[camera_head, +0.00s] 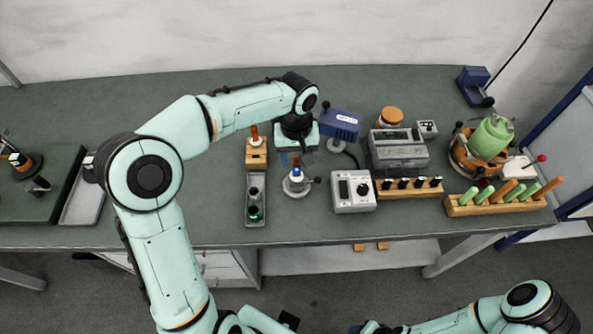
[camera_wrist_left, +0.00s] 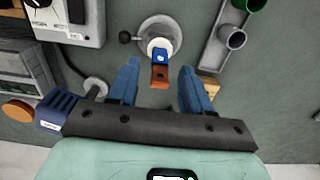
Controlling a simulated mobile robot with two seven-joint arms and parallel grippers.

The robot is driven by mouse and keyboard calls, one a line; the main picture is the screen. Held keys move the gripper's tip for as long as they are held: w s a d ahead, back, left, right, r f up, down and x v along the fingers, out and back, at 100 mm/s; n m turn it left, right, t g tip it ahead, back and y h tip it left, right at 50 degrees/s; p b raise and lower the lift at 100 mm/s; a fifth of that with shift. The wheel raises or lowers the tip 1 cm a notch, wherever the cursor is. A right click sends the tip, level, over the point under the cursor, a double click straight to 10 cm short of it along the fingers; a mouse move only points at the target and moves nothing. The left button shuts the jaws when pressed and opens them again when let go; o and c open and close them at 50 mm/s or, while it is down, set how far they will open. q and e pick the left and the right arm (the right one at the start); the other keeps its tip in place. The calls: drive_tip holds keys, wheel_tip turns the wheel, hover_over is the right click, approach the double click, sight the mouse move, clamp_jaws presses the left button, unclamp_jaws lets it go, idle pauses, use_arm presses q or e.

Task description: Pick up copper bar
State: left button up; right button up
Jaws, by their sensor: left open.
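The copper bar (camera_wrist_left: 160,77) is a small orange-brown block with a blue and white part behind it. It is upright on a round grey stand (camera_wrist_left: 153,31) in the left wrist view. In the head view the stand (camera_head: 297,187) is just in front of my left gripper, and the bar's top (camera_head: 296,159) shows small. My left gripper (camera_head: 296,157) is open and points down over the bench. In the wrist view its blue fingers (camera_wrist_left: 157,83) are on either side of the bar with gaps, so nothing is held. My right gripper is out of view.
A grey tray (camera_head: 255,211) and a wooden block (camera_head: 257,153) stand left of the stand. A grey meter box (camera_head: 353,192) is close on its right. A blue device (camera_head: 340,124) stands behind. Bare bench (camera_head: 215,185) lies left of the tray.

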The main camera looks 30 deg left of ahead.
use_arm(q)
clamp_jaws()
idle(1.4)
